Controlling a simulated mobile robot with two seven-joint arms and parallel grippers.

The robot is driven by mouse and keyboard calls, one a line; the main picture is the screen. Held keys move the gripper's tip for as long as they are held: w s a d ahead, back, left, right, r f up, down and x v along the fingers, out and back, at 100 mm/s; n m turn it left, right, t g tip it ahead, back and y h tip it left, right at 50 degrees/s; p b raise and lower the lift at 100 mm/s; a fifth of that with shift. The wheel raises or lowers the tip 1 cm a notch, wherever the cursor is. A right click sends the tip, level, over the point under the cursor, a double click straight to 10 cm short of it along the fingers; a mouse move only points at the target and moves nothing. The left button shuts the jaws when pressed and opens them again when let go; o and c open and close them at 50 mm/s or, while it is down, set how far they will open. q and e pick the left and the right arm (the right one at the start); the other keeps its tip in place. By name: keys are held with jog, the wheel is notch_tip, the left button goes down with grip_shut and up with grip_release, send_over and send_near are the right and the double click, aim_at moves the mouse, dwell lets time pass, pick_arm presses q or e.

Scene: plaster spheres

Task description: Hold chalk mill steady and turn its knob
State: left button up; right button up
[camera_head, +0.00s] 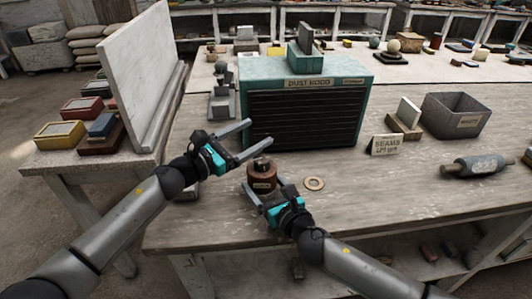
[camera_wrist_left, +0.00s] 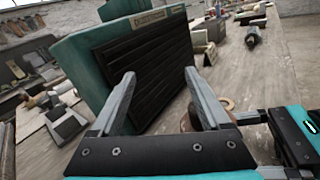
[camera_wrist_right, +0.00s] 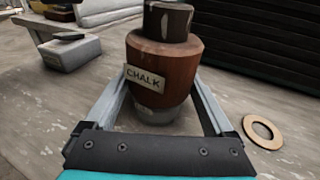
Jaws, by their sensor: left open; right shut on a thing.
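The chalk mill (camera_head: 262,177) is a brown wooden body with a dark top and a small "CHALK" label, standing upright on the table. In the right wrist view the mill (camera_wrist_right: 168,72) sits between the fingers, above a pale base. My right gripper (camera_head: 262,192) is shut on the mill's lower body. The dark knob (camera_head: 262,163) on top shows in the head view. My left gripper (camera_head: 260,136) is open and empty, its fingers above and just behind the knob, apart from it. In the left wrist view the mill is mostly hidden behind a finger of my left gripper (camera_wrist_left: 160,80).
A teal dust hood (camera_head: 305,110) stands behind the mill. A flat ring (camera_head: 314,184) lies to its right. Further right are a "SEAMS" card (camera_head: 386,145), a grey bin (camera_head: 458,115) and a roller (camera_head: 474,166). The table front between the ring and roller is clear.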

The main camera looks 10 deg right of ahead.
aim_at(262, 162)
pick_arm(q)
jog(key=shift+s+d+n+t+y, duration=0.4)
jog(key=shift+s+n+t+y, duration=0.35)
jog(key=shift+t, duration=0.45)
jog(key=s+n+t+y, duration=0.2)
jog(key=s, duration=0.1)
jog(key=s+n+t+y, duration=0.1)
jog(key=n, duration=0.1)
jog(key=shift+s+a+r+y, duration=0.15)
jog(key=shift+a+r+y, duration=0.15)
jog(key=shift+a, duration=0.1)
jog(key=s+a+f+n+y, duration=0.2)
jog(key=s+f, duration=0.3)
jog(key=s, duration=0.1)
jog(key=shift+h, duration=0.25)
jog(key=x, duration=1.2)
jog(key=shift+f, duration=0.25)
jog(key=shift+a, duration=0.1)
grip_shut()
